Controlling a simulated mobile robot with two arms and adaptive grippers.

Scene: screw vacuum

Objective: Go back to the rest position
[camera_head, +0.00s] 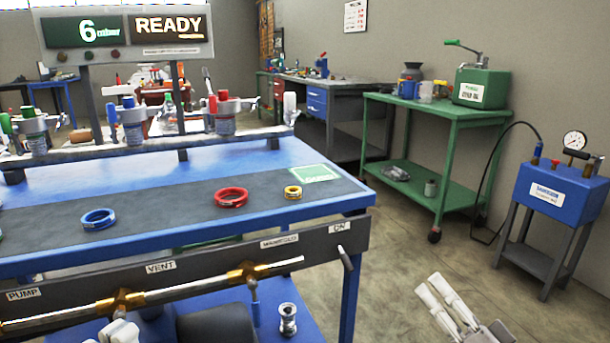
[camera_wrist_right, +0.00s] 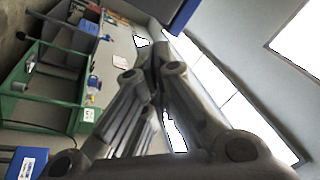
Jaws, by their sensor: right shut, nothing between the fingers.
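My right gripper (camera_head: 430,284) is at the lower right in the head view, over the bare floor to the right of the blue workbench (camera_head: 342,204). Its pale fingers are close together and hold nothing. In the right wrist view its dark fingers (camera_wrist_right: 155,58) come together with nothing between them.
A green cart (camera_head: 440,113) and a blue pump unit (camera_head: 560,195) stand at the right. The floor between is clear.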

